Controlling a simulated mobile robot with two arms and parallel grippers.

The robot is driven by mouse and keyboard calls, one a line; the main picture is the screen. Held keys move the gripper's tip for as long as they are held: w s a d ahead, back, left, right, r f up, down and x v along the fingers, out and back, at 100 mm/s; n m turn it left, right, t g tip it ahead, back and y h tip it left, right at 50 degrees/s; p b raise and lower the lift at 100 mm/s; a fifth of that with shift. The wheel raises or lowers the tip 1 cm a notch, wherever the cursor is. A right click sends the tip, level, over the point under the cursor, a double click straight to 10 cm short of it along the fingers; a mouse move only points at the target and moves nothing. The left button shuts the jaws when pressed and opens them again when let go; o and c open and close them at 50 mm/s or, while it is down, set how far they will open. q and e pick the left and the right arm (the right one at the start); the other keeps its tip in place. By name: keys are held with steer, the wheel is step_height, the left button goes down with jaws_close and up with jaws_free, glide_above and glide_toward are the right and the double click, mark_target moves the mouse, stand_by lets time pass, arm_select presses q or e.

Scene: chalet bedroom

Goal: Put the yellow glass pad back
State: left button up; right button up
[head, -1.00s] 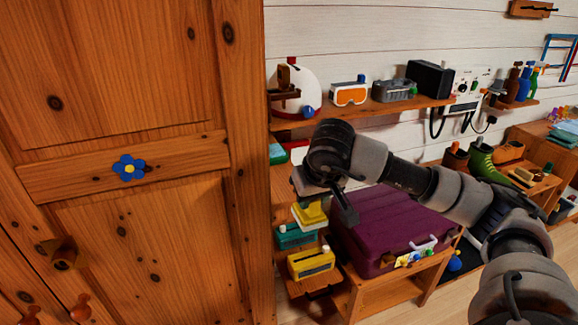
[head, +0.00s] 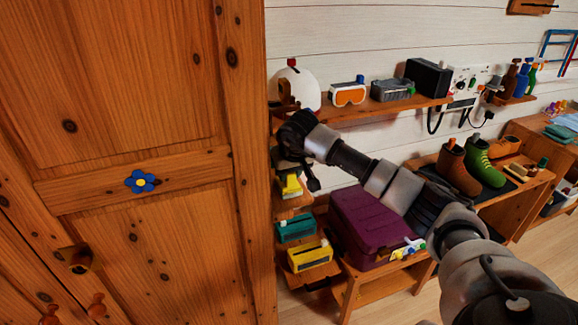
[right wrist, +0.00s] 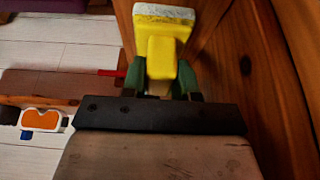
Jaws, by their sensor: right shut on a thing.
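The yellow glass pad (head: 291,187) is in my right gripper (head: 292,168), beside the wardrobe's right edge and above the small low shelves. The gripper and arm partly hide it in the head view. In the right wrist view the pad (right wrist: 162,58) is yellow with a pale grey-white face at its far end. The dark green fingers of the right gripper (right wrist: 162,85) are shut on its yellow grip. I cannot tell whether the pad touches a shelf. My left gripper is not in view.
A wooden wardrobe (head: 130,110) stands close on the left. Below the pad are a teal box (head: 295,228) and a yellow box (head: 310,255) on small shelves. A purple case (head: 368,225) stands to the right. A shelf with orange goggles (head: 347,94) is above.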

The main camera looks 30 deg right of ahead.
steer(key=shift+s, duration=0.1)
steer(key=o, duration=0.9)
steer(key=shift+s+r+b, duration=0.2)
steer(key=shift+r+b, duration=0.25)
steer(key=shift+r, duration=0.05)
steer(key=b+v, duration=0.1)
steer(key=v, duration=0.2)
steer(key=s+a+b, duration=0.3)
steer(key=s+b, duration=0.3)
steer(key=s, duration=0.6)
steer(key=shift+r, duration=0.45)
steer(key=shift+f, duration=0.1)
